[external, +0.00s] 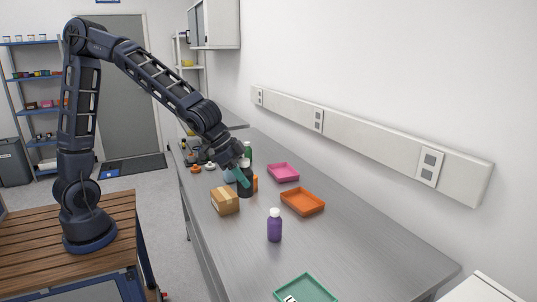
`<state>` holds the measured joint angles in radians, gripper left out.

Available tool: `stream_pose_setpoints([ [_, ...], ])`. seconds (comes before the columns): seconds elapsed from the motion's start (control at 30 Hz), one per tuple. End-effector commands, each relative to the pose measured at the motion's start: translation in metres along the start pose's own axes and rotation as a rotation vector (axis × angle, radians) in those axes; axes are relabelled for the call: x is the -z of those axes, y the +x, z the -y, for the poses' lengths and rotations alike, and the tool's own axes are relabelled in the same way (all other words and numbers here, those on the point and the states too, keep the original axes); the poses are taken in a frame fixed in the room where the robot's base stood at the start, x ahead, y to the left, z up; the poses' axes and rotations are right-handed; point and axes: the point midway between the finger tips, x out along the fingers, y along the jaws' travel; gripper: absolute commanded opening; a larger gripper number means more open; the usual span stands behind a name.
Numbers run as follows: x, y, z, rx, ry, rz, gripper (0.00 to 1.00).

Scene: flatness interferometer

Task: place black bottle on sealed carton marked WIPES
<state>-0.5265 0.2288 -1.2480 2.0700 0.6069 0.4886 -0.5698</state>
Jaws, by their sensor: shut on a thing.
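The black bottle (246,189) is in my gripper (242,176), which is shut on it with teal fingers. The bottle is upright, with a pale cap, behind and to the right of a small cardboard carton (225,201) on the grey bench. The carton is closed with tape and has a pale patch on its side. I cannot read its marking at this size. The fingers partly cover the bottle. I cannot tell whether its base touches the bench or is slightly above it.
A purple bottle (274,226) stands nearer the camera. Orange (303,201), pink (283,172) and green (306,289) trays lie on the bench (350,245). A green bottle (248,151) and several small items stand behind my gripper. A wall runs along the right.

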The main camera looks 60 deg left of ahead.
Motion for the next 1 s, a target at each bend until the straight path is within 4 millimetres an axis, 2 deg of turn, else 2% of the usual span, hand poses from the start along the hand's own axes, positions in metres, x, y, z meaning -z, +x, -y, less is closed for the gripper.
stream_pose_setpoints([
  [0.03, -0.001, -0.002, 0.009, 0.005, -0.008, 0.000, 0.15],
  [0.2, -0.005, -0.007, 0.029, 0.015, -0.025, -0.001, 0.15],
  [1.0, -0.026, -0.042, 0.113, 0.058, -0.092, 0.000, 0.15],
])
